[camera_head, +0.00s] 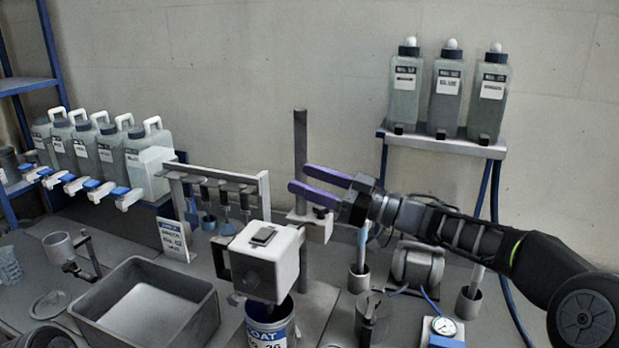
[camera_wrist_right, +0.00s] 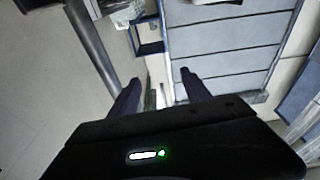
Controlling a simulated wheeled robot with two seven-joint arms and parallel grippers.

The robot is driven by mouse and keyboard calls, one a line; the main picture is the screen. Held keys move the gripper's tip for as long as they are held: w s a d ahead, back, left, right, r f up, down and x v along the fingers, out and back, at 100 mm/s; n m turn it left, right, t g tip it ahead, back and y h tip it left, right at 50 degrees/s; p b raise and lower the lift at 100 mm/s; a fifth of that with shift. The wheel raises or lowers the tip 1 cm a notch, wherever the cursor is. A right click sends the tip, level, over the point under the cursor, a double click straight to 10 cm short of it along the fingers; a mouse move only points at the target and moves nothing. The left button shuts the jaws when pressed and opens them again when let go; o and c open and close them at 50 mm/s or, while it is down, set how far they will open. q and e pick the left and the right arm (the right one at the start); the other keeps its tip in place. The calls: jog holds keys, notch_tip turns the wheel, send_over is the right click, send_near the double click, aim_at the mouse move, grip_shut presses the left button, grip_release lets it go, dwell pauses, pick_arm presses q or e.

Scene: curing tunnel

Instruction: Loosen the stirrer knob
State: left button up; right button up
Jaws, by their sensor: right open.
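The stirrer stands in the middle of the head view, with a grey upright post (camera_head: 301,135) and a pale boxy head (camera_head: 268,262) above a labelled can (camera_head: 270,328). A pale clamp block (camera_head: 312,228) sits on the post. A small dark part on that block, by its look the knob (camera_head: 320,212), shows just below my right gripper. My right gripper (camera_head: 298,179) is open and empty, its purple fingers pointing left across the post in the picture. I cannot tell whether they touch it. The wrist view shows the open fingers (camera_wrist_right: 158,82) too. My left gripper is not in view.
A rack (camera_head: 262,187) with hanging tools stands behind the stirrer head. A grey tray (camera_head: 102,282) lies to the left. Several jugs (camera_head: 145,160) with taps stand at the left, and bottles (camera_head: 447,95) stand on a wall shelf (camera_head: 440,145). A gauge (camera_head: 444,326) sits at front right.

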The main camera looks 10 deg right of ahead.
jog(key=m+t+h+b, duration=0.4)
jog(key=m+h, duration=0.1)
jog(key=h, duration=0.1)
send_near(328, 211)
jog(key=x, duration=0.2)
jog(key=shift+w+a, duration=0.15)
jog(key=shift+a, duration=0.1)
jog(key=x, duration=0.8)
jog(key=shift+b, duration=0.3)
jog(key=shift+d, duration=0.1)
jog(key=shift+c, duration=0.4)
